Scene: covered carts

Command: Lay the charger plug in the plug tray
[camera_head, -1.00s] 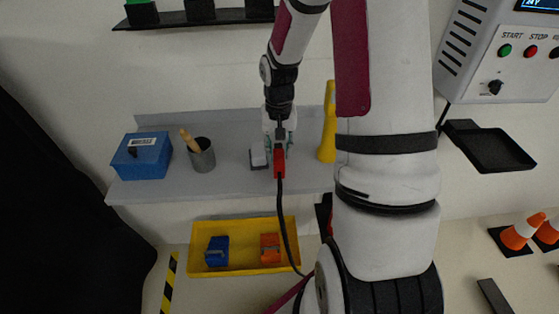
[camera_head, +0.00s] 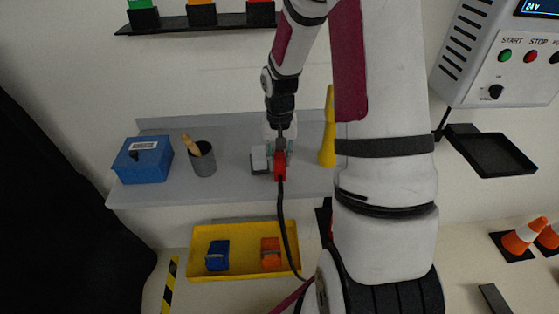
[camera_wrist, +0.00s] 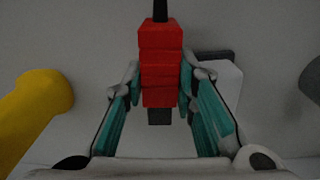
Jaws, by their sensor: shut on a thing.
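The red charger plug (camera_head: 280,167) is held in my gripper (camera_head: 280,148), above the grey shelf. A black cable (camera_head: 284,220) hangs from it. In the wrist view the red plug (camera_wrist: 160,62) sits between the teal finger pads of my gripper (camera_wrist: 160,88), which are shut on its sides. Its cable end points up in that picture and a dark tip shows at the other end. An empty black tray (camera_head: 492,148) is at the right below the control box. I cannot tell for certain that it is the plug tray.
The grey shelf (camera_head: 235,190) carries a blue box (camera_head: 143,160), a grey cup (camera_head: 202,160), a pale block (camera_head: 259,160) beside my gripper and a yellow object (camera_head: 327,140). A yellow tray (camera_head: 205,274) with blue and orange items is below.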

